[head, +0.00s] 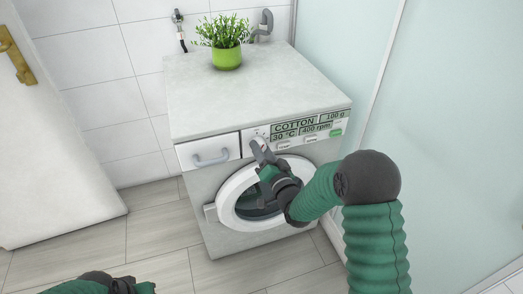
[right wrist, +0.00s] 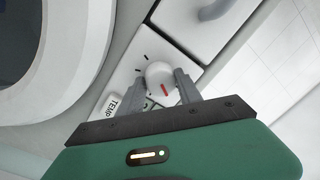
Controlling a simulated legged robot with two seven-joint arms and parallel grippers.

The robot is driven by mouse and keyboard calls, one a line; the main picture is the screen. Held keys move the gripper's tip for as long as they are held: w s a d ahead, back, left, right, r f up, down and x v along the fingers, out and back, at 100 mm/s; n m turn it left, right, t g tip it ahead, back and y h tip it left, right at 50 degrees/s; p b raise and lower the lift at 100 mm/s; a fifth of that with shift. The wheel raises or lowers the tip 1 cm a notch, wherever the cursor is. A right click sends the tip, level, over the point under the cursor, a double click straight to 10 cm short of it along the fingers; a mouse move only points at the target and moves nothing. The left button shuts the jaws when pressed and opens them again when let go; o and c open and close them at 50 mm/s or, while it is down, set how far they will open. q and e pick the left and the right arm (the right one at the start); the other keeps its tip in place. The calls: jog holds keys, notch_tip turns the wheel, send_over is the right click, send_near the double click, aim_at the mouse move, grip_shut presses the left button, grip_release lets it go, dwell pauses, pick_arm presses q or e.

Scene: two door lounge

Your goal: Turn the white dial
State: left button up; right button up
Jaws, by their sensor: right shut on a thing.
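The white dial (right wrist: 160,77) is a round knob with a red mark, on the control panel of a washing machine (head: 225,110). In the right wrist view it sits between the two fingers of my right gripper (right wrist: 158,88), which is shut on it. In the head view my right gripper (head: 262,150) reaches the panel just right of the drawer, and its fingers largely hide the dial. The red mark points toward the lower right in the right wrist view. My left gripper (head: 125,286) is at the bottom left edge of the head view, mostly cut off, and its jaws cannot be made out.
A detergent drawer (head: 210,152) with a grey handle lies left of the dial. The display (head: 302,127) reads COTTON. The round door (head: 228,200) is below. A potted plant (head: 227,58) stands on top. A white door (head: 50,130) is at left, frosted glass (head: 450,130) at right.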

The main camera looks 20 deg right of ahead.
jog(key=shift+d+f+m, duration=0.1)
jog(key=shift+m, duration=0.8)
jog(key=o, duration=1.4)
jog(key=shift+c, duration=0.2)
jog(key=s+d+f+p, duration=0.1)
jog(key=s+p, duration=0.4)
jog(key=s, duration=1.1)
jog(key=shift+s+d+p, duration=0.35)
jog(key=shift+s+d, duration=0.05)
